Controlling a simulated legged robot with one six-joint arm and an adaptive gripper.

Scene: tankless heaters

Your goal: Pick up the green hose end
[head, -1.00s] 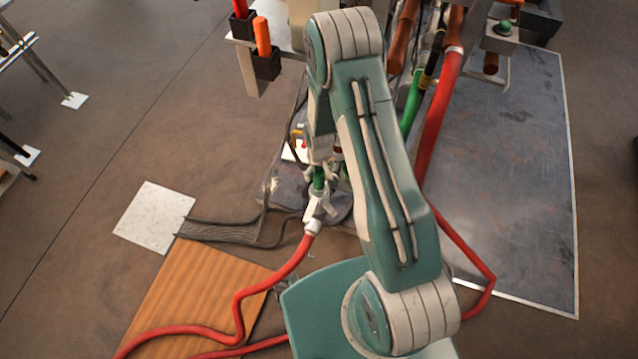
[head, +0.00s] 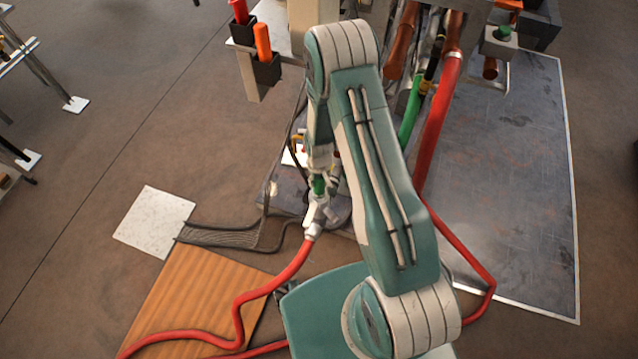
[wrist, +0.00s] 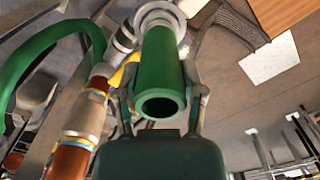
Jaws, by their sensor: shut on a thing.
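The green hose end (wrist: 161,75) is a short green tube with an open mouth, facing the wrist camera. It joins a pale metal coupling (head: 318,212), and a red hose (head: 262,290) runs from that coupling down to the lower left. My gripper (wrist: 160,90) is shut on the green end, with one finger on each side of it. In the head view the green end (head: 319,185) shows just below my wrist, partly covered by my gripper.
A copper pipe with a yellow-handled fitting (wrist: 88,115) and a green hose (wrist: 40,50) are close on the left of the wrist view. Orange and red handles (head: 263,42) stand in holders at the upper left. A wooden board (head: 200,300) and a white plate (head: 154,220) lie on the floor.

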